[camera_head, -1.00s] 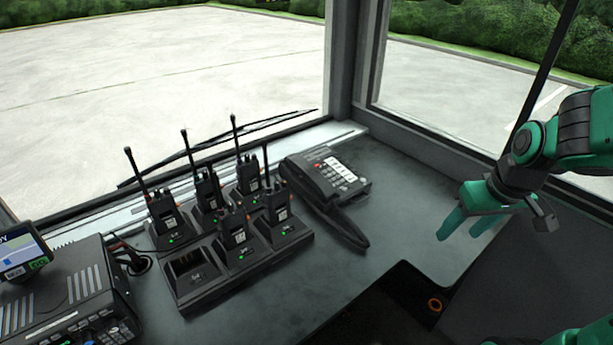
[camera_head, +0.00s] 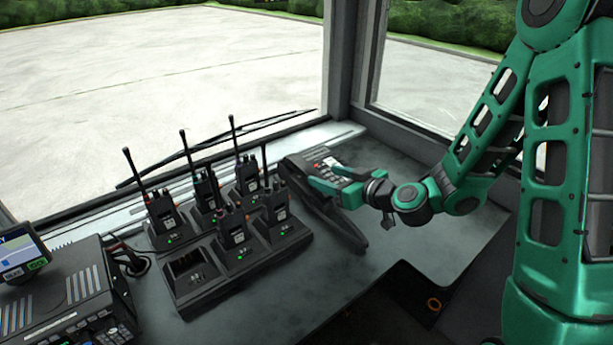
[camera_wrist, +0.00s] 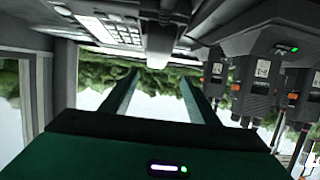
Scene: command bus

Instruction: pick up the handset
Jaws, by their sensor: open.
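The handset (camera_head: 338,226) is a long black bar along the near side of the desk phone (camera_head: 301,165), its lower end resting toward the desk. My green gripper (camera_head: 329,180) is open, with its fingers over the phone and the handset's upper part, which they partly hide. In the wrist view the two fingers (camera_wrist: 158,92) stand apart. A dark bar, seemingly the handset (camera_wrist: 159,35), shows at the top between their lines, beside the phone's keypad (camera_wrist: 118,32). I see nothing held; whether a finger touches the handset cannot be told.
A charger rack (camera_head: 190,287) with several upright antenna radios stands just left of the phone. The radios (camera_wrist: 262,72) also hang close on the right in the wrist view. A radio set (camera_head: 70,295) is at far left. Desk right of the handset is clear.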

